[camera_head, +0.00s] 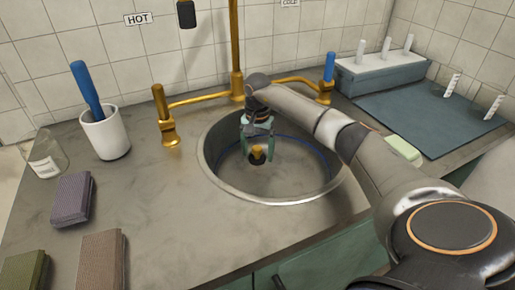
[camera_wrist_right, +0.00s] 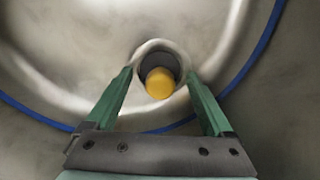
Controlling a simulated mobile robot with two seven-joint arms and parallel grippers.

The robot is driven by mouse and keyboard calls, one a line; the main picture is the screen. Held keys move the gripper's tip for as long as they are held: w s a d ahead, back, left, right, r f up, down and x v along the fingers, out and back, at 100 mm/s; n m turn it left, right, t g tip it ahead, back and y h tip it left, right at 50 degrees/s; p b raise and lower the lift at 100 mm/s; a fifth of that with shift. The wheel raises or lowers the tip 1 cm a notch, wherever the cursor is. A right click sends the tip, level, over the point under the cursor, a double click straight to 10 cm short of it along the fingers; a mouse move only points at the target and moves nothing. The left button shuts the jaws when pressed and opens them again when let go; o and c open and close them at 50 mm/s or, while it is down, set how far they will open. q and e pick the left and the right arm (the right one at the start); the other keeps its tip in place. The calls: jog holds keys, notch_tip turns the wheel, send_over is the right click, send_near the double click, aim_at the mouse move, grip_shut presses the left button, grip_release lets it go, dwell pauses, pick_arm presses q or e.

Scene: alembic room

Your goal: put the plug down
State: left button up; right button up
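The plug, with a yellow-gold knob and a dark body, shows in the head view (camera_head: 257,154) at the bottom of the round metal sink (camera_head: 215,180). In the right wrist view the plug (camera_wrist_right: 160,83) is seen from above, at the pale round drain rim (camera_wrist_right: 143,52). Whether it is fully seated cannot be told. My right gripper (camera_head: 257,150) reaches down into the sink with its green fingers on either side of the plug. In the wrist view the fingers of the right gripper (camera_wrist_right: 159,74) stand apart, with gaps beside the plug. My left gripper is out of view.
Gold taps (camera_head: 168,130) stand behind the sink. A white cup (camera_head: 105,133) with a blue-handled tool, a glass jar (camera_head: 45,158) and sponges (camera_head: 72,198) are at left. A drying rack (camera_head: 380,75) and mat (camera_head: 425,115) are at right.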

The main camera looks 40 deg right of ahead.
aim_at(258, 147)
jog(key=shift+o, duration=0.4)
jog(key=shift+r, duration=0.25)
notch_tip(258, 147, up, 13)
jog(key=p, duration=0.2)
jog(key=shift+f+p, duration=0.1)
jog(key=shift+p, duration=0.2)
dwell(1.0)
